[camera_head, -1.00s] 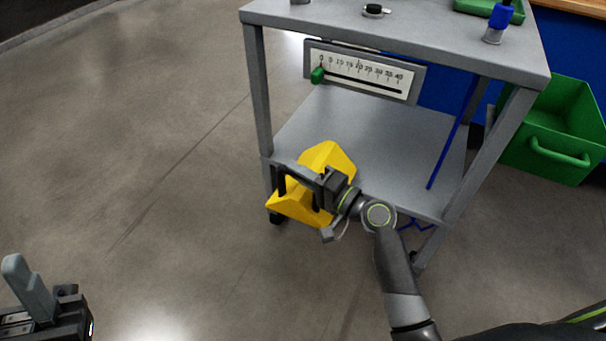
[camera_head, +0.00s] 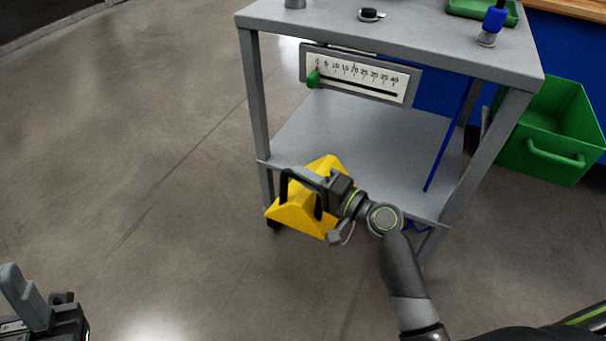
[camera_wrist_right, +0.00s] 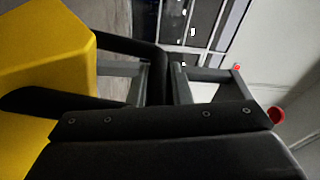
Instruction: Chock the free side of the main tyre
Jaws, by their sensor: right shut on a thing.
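A yellow wedge-shaped chock (camera_head: 296,216) is held in front of the left front corner of a grey cart's lower shelf. My right gripper (camera_head: 305,194) is shut on it, and the arm comes up from the lower right. In the right wrist view the chock (camera_wrist_right: 40,55) fills the left side beside dark gripper parts. My left gripper (camera_head: 35,305) shows only partly at the lower left corner, clear of everything; its opening cannot be made out. No main tyre can be seen in either view.
The grey cart (camera_head: 355,130) has a lower shelf, legs and a scale plate (camera_head: 358,75) with a green slider. A blue rod (camera_head: 448,135) leans by its right side. A green bin (camera_head: 550,135) stands to the right. The floor at left is clear.

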